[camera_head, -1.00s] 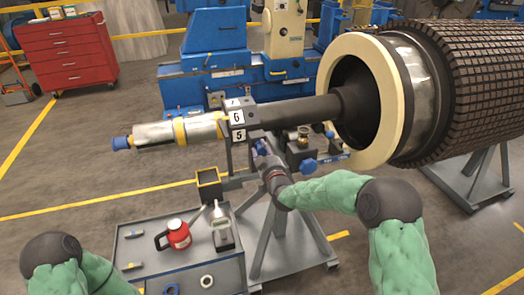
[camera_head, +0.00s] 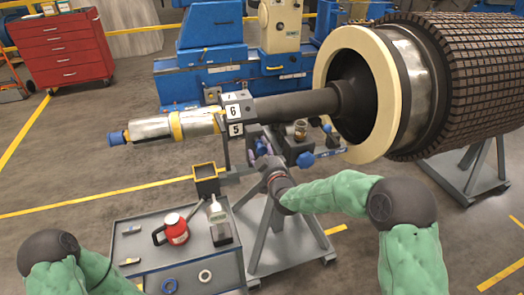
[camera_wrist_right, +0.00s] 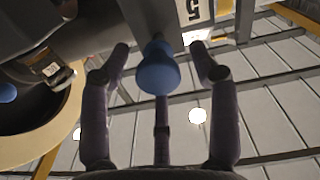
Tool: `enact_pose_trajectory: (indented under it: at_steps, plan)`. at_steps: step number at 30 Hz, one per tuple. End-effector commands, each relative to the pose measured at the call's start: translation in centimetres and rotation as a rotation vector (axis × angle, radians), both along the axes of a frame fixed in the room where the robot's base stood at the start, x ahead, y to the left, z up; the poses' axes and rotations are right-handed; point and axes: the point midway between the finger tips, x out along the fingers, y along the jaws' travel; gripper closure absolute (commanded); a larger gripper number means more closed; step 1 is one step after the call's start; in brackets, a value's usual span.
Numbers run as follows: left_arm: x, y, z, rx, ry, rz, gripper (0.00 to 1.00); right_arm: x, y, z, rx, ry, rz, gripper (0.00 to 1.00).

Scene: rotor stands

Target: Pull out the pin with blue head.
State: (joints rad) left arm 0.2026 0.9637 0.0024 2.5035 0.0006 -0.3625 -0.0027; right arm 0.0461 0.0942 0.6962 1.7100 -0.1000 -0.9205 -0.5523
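The blue pin head (camera_wrist_right: 158,70) shows in the right wrist view, a rounded cone hanging from a dark block under the plate numbered 5. My right gripper (camera_wrist_right: 160,58) has its three dark fingers spread around the head, open, with gaps visible on both sides. My left gripper is out of view; only the left arm shows at the lower left.
A grey cart (camera_head: 135,268) holds a red can (camera_head: 175,230) and a bottle (camera_head: 218,222). A small open box (camera_head: 206,180) is at the cart's back.

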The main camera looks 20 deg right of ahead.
Motion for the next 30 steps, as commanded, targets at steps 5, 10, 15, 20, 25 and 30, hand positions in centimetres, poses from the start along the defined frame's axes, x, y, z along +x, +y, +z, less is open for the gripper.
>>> enact_pose_trajectory:
  at_steps: [5,10,15,20,25,30]
  plan:
    - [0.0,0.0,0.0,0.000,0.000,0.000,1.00,0.0,0.0,0.0,0.000,0.001,-0.001,0.39]
    - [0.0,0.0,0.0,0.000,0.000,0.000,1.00,-1.2,-0.1,0.0,0.000,0.001,-0.001,0.39]
    - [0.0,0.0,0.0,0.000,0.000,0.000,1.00,-3.9,-0.2,0.0,0.000,0.002,-0.001,0.39]
    - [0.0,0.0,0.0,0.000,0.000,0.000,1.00,-6.8,-0.4,0.0,0.000,0.000,-0.002,0.39]
    - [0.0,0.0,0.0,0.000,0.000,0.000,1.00,-9.5,-0.4,-0.1,0.000,0.002,-0.001,0.39]
    - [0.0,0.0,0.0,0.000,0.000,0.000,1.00,-11.3,-0.5,0.0,0.000,0.000,-0.001,0.39]
